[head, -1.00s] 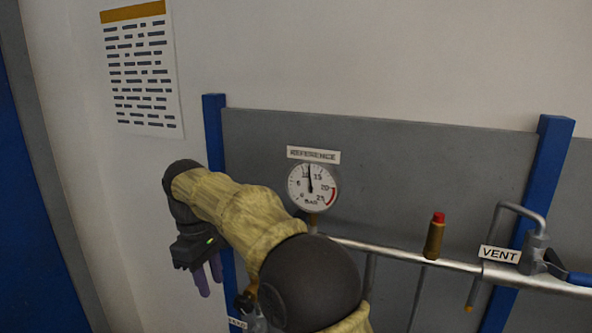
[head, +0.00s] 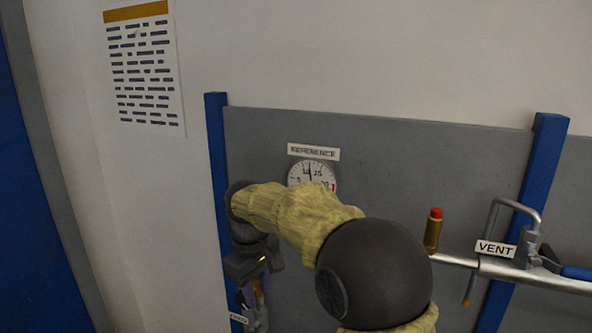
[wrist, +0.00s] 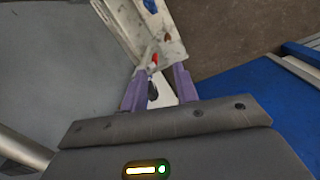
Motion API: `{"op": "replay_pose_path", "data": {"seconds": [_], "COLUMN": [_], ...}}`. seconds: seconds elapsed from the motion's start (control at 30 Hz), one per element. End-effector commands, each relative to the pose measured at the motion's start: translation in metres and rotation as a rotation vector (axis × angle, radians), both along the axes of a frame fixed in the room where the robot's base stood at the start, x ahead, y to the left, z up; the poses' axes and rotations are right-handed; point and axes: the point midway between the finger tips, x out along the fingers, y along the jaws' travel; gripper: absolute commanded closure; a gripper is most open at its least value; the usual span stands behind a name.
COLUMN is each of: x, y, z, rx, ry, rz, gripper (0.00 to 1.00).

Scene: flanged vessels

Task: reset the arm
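My arm reaches from the lower right of the head view, its yellowish sleeve and dark round joint crossing in front of the panel. My gripper (head: 258,290) hangs at the arm's far end, pointing down, by the left blue post and a small label. In the wrist view the two purple fingers of my gripper (wrist: 160,72) stand apart. Pale, worn parts, a small red piece (wrist: 154,58) and a dark piece (wrist: 153,91) show between and beyond the fingers; I see nothing clamped. The fingertips are partly hidden in the head view.
A REFERENCE gauge (head: 312,173) on the grey panel (head: 420,160) is partly covered by my arm. A pipe (head: 456,261) carries a red-capped brass fitting (head: 433,230) and a VENT-labelled valve (head: 530,250). Open space lies before the wall at upper left.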

Motion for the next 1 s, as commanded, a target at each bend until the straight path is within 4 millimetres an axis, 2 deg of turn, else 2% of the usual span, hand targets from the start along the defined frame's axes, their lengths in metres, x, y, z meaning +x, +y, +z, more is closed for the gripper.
{"op": "replay_pose_path", "data": {"seconds": [0.03, 0.23, 0.37, 0.57, 0.7, 0.83, 1.0], "x": [-0.003, -0.018, -0.035, -0.073, -0.108, -0.139, -0.155], "y": [-0.016, -0.074, -0.112, -0.169, -0.203, -0.225, -0.234], "z": [-0.006, -0.036, -0.055, -0.084, -0.103, -0.117, -0.125], "rx": [0.005, 0.041, 0.065, 0.099, 0.123, 0.14, 0.151], "ry": [-0.007, -0.055, -0.087, -0.138, -0.176, -0.207, -0.226], "rz": [-0.045, -0.23, -0.36, -0.57, -0.721, -0.836, -0.897], "gripper": [0.7, 0.7, 0.7, 0.7, 0.7, 0.7, 0.7]}}
